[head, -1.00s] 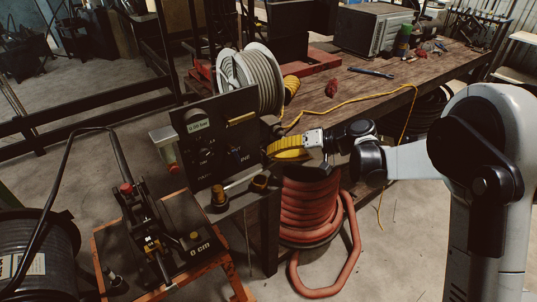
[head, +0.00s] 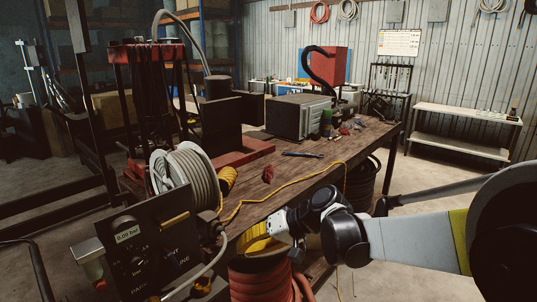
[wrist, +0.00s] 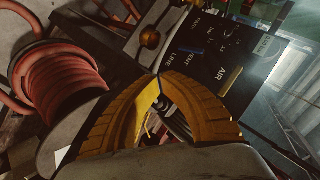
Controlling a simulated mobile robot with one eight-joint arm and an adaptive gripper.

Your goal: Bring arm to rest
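My gripper (head: 248,245) has yellow ribbed fingers and sits in front of the near end of the wooden workbench, over a red hose coil (head: 258,282). In the wrist view the two fingers of my gripper (wrist: 158,76) arch together and meet at their tips. Nothing shows held between them; only background shows through the gap behind the tips. My white and black arm (head: 405,240) reaches in from the right edge. It is still bent out in front of me.
A black control panel (head: 150,250) with a gauge stands left of my gripper; it also fills the wrist view's upper right (wrist: 210,65). Open floor lies right.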

